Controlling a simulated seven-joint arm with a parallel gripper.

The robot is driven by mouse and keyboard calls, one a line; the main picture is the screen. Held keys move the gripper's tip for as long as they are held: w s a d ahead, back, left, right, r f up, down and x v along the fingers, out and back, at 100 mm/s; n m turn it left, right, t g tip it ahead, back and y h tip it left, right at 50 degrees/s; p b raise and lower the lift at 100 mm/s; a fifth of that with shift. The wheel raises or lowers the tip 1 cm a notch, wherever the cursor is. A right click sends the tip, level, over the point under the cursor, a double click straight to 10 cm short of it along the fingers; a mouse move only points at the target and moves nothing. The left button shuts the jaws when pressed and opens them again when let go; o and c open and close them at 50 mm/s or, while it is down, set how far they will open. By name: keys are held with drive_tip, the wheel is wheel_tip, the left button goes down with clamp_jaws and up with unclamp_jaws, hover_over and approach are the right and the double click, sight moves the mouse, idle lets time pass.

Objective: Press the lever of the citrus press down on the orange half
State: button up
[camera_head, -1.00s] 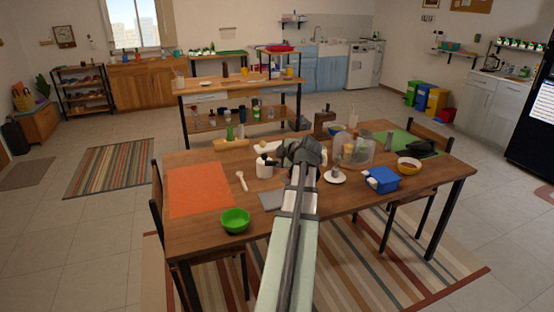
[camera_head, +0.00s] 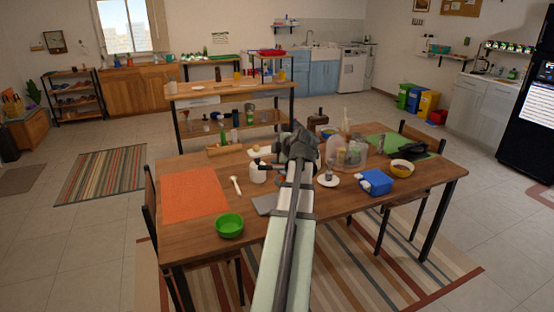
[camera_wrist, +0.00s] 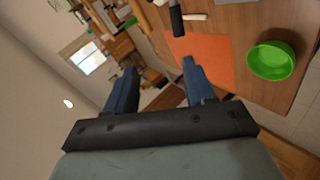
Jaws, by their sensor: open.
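My gripper (camera_head: 298,143) is over the middle of the wooden table, seen from behind in the head view. In the wrist view its two blue-black fingers (camera_wrist: 160,72) are apart with nothing between them. A white vessel with a dark part on top (camera_head: 257,175) stands just left of my gripper; it may be the citrus press, but I cannot tell. A dark cylinder (camera_wrist: 177,20) near the top of the wrist view may be a handle. I cannot make out an orange half; my arm hides part of the table.
Chairs stand at both sides. The green bowl also shows in the wrist view (camera_wrist: 271,60).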

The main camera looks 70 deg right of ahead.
wheel_tip(320, 180, up, 11)
idle(0.8)
idle(0.5)
